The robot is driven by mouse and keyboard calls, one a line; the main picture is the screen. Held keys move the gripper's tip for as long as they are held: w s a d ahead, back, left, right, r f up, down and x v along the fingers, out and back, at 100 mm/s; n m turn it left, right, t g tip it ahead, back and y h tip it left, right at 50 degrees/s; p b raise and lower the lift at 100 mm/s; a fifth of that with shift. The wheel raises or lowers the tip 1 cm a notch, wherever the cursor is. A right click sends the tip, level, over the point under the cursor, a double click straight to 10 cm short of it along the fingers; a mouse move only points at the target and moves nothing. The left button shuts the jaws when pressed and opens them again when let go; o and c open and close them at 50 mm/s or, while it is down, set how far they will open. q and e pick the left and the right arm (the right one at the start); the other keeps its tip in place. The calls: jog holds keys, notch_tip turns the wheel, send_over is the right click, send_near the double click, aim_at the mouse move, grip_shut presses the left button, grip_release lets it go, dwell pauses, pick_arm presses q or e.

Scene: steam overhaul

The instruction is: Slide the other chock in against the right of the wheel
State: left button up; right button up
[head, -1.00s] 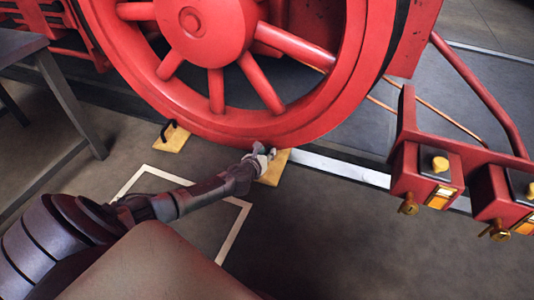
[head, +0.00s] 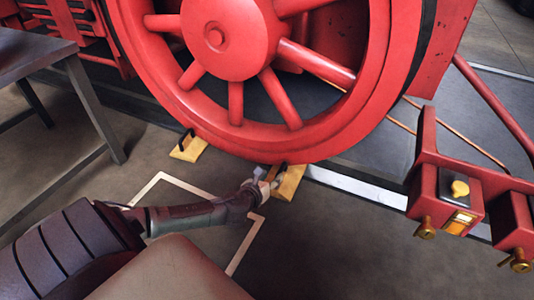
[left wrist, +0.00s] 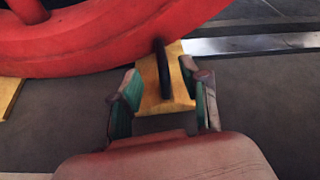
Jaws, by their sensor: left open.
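The big red wheel (head: 320,140) stands on the rail. The right yellow chock (head: 291,182), with a black handle (head: 279,172), lies at the wheel's lower right. It also shows in the left wrist view (left wrist: 153,93), its far end by the red rim; I cannot tell whether they touch. My left gripper (head: 268,186) is open, with its green-padded fingers (left wrist: 165,103) either side of the chock's near part. A gap shows between the fingers and the chock. The other yellow chock (head: 188,149) lies at the wheel's lower left. My right gripper is not in view.
The pale rail (head: 355,187) runs right from the wheel. Red beam parts with brass fittings (head: 445,195) stick out at the right. A dark table (head: 35,50) stands at the left. A pale outline (head: 190,184) marks the floor. The floor in front is clear.

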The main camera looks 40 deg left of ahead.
pick_arm(q)
jog(key=shift+v, duration=1.2)
